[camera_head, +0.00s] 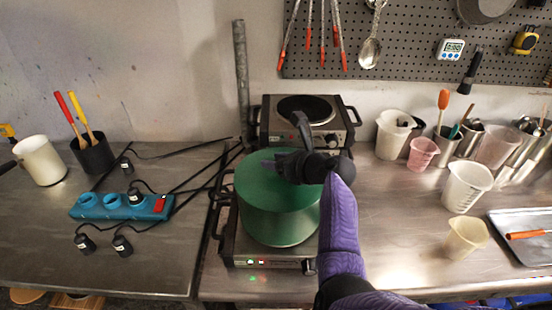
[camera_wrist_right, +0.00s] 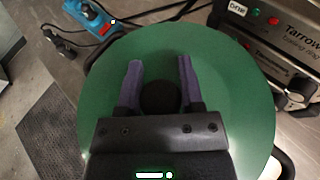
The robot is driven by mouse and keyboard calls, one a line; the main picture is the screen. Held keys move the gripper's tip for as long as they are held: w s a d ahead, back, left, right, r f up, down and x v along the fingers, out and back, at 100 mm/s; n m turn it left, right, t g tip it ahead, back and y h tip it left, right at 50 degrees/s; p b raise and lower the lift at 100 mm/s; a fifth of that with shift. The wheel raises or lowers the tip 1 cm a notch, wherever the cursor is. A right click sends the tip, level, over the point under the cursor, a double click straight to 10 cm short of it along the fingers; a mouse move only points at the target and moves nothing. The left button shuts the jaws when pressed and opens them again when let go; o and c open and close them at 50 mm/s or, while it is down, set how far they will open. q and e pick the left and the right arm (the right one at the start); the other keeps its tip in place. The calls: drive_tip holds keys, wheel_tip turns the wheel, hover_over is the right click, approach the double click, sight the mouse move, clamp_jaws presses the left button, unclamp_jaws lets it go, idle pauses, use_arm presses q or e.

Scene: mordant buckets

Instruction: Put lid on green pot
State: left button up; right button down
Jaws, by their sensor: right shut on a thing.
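The green pot (camera_head: 282,232) stands on the front hot plate. The green lid (camera_head: 250,182) is over the pot's mouth and looks roughly level. I cannot tell whether its rim touches the pot all round. My right gripper (camera_head: 277,164) is above the lid, shut on its black knob. In the right wrist view the lid (camera_wrist_right: 235,85) fills the middle, with the black knob (camera_wrist_right: 160,97) between the purple fingers of my right gripper (camera_wrist_right: 158,80). My right arm hides part of the pot and lid. My left gripper is not in view.
A second hot plate (camera_head: 340,136) stands behind. A blue power strip (camera_head: 120,207) with cables lies left. A black cup (camera_head: 94,155) and a white beaker (camera_head: 40,160) stand further left. Several beakers and a metal tray (camera_head: 515,250) are right.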

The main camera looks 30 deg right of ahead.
drive_tip(key=shift+c, duration=1.6)
unclamp_jaws()
drive_tip(key=shift+o, duration=0.9)
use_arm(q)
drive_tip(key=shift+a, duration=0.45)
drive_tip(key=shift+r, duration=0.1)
use_arm(e)
drive_tip(key=p+v, duration=0.3)
drive_tip(key=v, duration=0.6)
drive_tip(key=shift+s+d+r, duration=0.15)
drive_tip(key=shift+s+d, duration=0.05)
drive_tip(key=shift+s, duration=0.2)
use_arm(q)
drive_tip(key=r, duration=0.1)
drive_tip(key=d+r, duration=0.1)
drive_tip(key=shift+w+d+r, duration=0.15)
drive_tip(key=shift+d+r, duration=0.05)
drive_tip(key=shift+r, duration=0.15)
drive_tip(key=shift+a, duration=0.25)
